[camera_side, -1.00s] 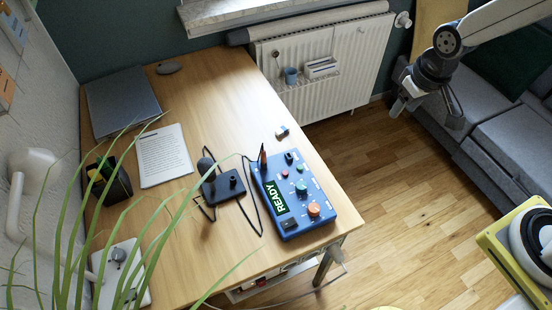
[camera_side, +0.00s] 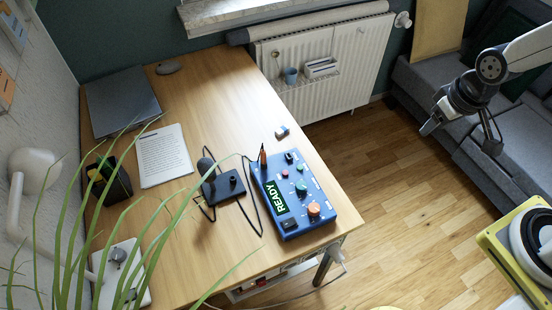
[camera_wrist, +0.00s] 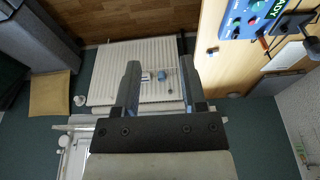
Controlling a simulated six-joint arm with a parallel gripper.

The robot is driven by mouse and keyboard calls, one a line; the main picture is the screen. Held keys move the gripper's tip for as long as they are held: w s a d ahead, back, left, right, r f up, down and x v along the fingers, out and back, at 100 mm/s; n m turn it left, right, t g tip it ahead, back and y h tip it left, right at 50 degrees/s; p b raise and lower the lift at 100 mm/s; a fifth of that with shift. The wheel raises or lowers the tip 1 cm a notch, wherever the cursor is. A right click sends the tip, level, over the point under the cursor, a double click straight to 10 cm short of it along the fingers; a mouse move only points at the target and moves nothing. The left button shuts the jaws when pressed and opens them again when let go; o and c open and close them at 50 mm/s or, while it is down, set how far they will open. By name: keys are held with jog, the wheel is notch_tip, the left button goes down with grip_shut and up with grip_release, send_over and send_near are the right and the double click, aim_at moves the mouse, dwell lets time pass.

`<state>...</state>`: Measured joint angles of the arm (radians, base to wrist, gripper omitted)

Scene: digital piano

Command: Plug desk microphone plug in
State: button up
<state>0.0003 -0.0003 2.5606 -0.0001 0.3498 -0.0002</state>
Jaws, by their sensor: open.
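The desk microphone (camera_side: 207,168) stands on a black base (camera_side: 229,188) on the wooden desk, left of the blue control box (camera_side: 293,205) with the lit READY display. A dark cable (camera_side: 254,203) loops between them. A slim brown-orange upright piece (camera_side: 263,157) stands at the box's back-left corner; I cannot tell whether it is the plug. The box also shows in the wrist view (camera_wrist: 234,21). My gripper (camera_side: 462,136) is open and empty, high to the right of the desk, far from the microphone and box. Its two fingers (camera_wrist: 158,82) show apart in the wrist view.
A small blue-and-tan block (camera_side: 282,131) lies near the desk's right edge. A notebook (camera_side: 164,155), laptop (camera_side: 122,101) and pen holder (camera_side: 113,181) stand left. Plant leaves cross the front left. A radiator (camera_side: 335,65) is behind; the sofa (camera_side: 500,125) is right.

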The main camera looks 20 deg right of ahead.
jog(key=shift+o, duration=0.5)
jog(key=shift+w, duration=0.1)
jog(key=n+y, duration=0.3)
jog(key=n, duration=0.6)
send_near(264, 152)
jog(key=shift+t, duration=0.3)
jog(key=x, duration=0.5)
jog(key=shift+x, duration=1.2)
